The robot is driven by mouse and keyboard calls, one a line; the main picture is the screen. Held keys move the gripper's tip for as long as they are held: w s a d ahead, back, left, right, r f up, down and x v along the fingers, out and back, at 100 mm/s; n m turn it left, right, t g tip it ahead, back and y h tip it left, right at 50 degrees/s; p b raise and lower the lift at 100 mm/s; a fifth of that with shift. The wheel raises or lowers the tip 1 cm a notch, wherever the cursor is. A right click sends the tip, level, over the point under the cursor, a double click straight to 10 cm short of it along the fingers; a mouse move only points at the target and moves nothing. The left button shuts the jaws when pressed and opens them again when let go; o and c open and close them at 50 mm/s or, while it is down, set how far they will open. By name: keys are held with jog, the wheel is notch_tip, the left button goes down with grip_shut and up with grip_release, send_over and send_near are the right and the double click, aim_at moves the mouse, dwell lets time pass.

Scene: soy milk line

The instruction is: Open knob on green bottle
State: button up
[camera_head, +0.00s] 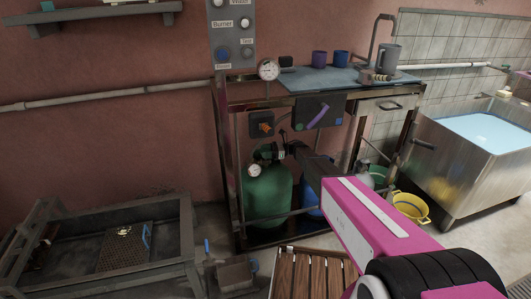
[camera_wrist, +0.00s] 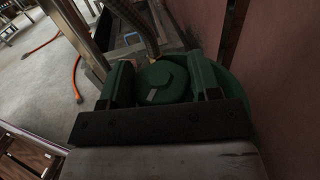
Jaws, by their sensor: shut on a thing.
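My gripper is shut on the knob, one finger on each side. In the head view, my gripper (camera_head: 292,152) reaches in from the right at the bottle's top; the knob is hard to make out there. The bottle's green shoulder (camera_wrist: 238,105) shows behind the right finger.
A blue bottle (camera_head: 310,197) stands right of the green one, partly hidden by my arm. Frame posts (camera_head: 239,165) and a panel with a purple handle (camera_head: 317,114) are close by. A hose (camera_wrist: 149,25) rises beside the knob. A wooden stool (camera_head: 305,272) stands in front.

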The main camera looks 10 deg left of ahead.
jog(key=n+g+h, duration=0.1)
jog(key=n+g, duration=0.1)
jog(key=g, duration=0.1)
jog(key=n+g+h, duration=0.2)
jog(key=g, duration=0.1)
jog(key=shift+n+g+h, duration=0.3)
jog(key=shift+n, duration=0.1)
jog(key=o, duration=0.8)
jog(key=shift+w, duration=0.1)
